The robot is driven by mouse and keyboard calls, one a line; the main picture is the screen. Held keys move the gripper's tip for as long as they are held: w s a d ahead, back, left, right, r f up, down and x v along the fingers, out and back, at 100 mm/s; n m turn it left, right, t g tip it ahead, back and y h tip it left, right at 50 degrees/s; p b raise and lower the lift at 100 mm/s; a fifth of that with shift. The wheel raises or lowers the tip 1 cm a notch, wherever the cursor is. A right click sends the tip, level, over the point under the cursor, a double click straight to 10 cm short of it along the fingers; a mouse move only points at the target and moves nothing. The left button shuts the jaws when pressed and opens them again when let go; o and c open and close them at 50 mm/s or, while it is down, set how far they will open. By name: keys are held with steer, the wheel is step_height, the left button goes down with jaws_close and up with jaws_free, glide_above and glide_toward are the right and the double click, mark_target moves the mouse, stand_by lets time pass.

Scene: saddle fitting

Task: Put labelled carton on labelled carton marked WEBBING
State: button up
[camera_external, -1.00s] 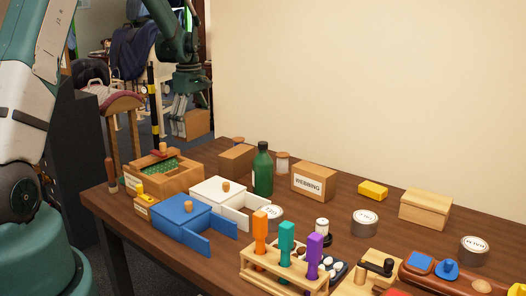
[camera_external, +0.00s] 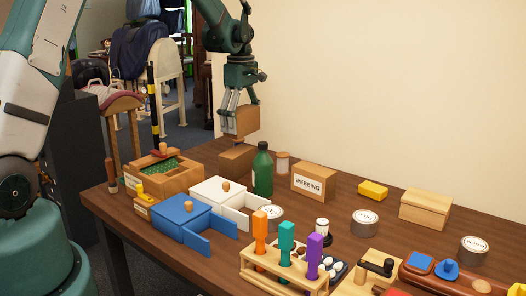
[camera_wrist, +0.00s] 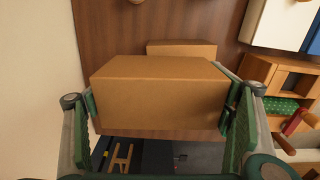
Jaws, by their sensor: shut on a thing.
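A brown carton (camera_external: 241,122) is held in my gripper (camera_external: 239,108), above the back left part of the table in the external view. In the wrist view the same carton (camera_wrist: 160,95) sits between both fingers of my gripper (camera_wrist: 160,110), which press on its two ends. No label shows on its visible faces. The carton marked WEBBING (camera_external: 313,181) stands on the table to the right of and below the held one, its white label facing the camera. Its top is bare.
Another brown carton (camera_external: 238,159) stands on the table under the held one; a carton also shows beyond it in the wrist view (camera_wrist: 182,48). A green bottle (camera_external: 263,172) and a small jar (camera_external: 282,162) stand between that carton and the WEBBING carton. A yellow block (camera_external: 373,190) lies to the right.

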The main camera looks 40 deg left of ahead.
steer(key=w+d+r+p, duration=0.1)
steer(key=d+r, duration=0.2)
steer(key=d, duration=1.2)
step_height(320, 180, up, 2)
steer(key=p, duration=0.1)
glide_above(314, 168)
steer(key=shift+d+r+m, duration=0.1)
steer(key=shift+r+m, duration=0.05)
steer(key=shift+m, duration=0.25)
steer(key=shift+f, duration=3.2)
steer(key=shift+f, duration=1.85)
steer(key=shift+f, duration=0.2)
